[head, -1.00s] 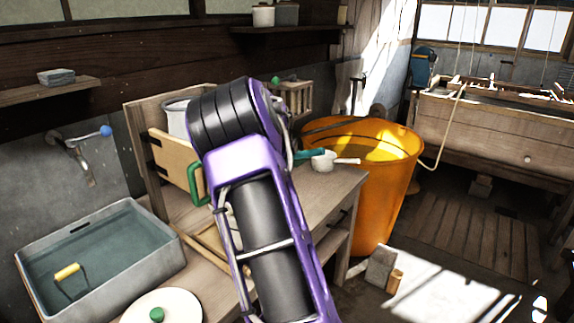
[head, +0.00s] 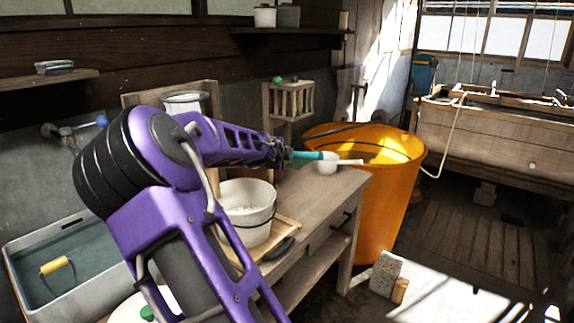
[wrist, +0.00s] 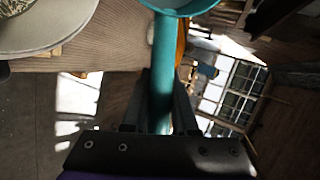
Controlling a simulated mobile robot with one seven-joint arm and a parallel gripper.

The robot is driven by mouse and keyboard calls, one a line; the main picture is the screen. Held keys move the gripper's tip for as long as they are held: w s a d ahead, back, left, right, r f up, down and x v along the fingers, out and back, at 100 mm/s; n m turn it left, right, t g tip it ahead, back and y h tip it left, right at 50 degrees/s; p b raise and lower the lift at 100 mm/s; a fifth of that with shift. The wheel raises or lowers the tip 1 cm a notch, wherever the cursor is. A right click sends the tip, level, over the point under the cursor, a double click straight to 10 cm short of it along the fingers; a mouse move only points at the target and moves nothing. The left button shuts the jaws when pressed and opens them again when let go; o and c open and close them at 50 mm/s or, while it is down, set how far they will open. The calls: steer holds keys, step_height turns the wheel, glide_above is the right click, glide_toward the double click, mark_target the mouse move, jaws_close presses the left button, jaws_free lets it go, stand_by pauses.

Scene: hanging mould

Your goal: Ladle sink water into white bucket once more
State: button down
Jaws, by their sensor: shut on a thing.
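The white bucket (head: 262,226) stands upright on a wooden board on the bench, with pale contents inside. A pale rim at the top left of the wrist view (wrist: 42,45) looks like the same bucket. My gripper (head: 287,155) is shut on the handle of a teal ladle (head: 306,155), above the bench and right of the bucket. In the wrist view the teal handle (wrist: 162,70) runs up between the fingers to a teal bowl, cut off at the top edge; its contents are hidden. The sink (head: 32,300) holds water at the lower left.
A yellow-handled thing (head: 54,265) is in the sink. A white dipper (head: 328,166) is near the bench's far end. A large orange tub (head: 385,205) stands beyond the bench. A wooden rack (head: 292,102) stands at the back. My arm hides part of the bench.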

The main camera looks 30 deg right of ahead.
steer(key=shift+s+a+f+t+h+b, duration=0.3)
steer(key=shift+a+t+h+b, duration=0.2)
steer(key=shift+t+h, duration=0.4)
steer(key=shift+s+a+f+t+h+b, duration=0.3)
steer(key=shift+t+h+b, duration=0.35)
steer(key=shift+h, duration=0.45)
steer(key=shift+s+a+f+t+h+b, duration=0.2)
steer(key=shift+s+a+t+h+b, duration=0.25)
steer(key=shift+t+h, duration=0.45)
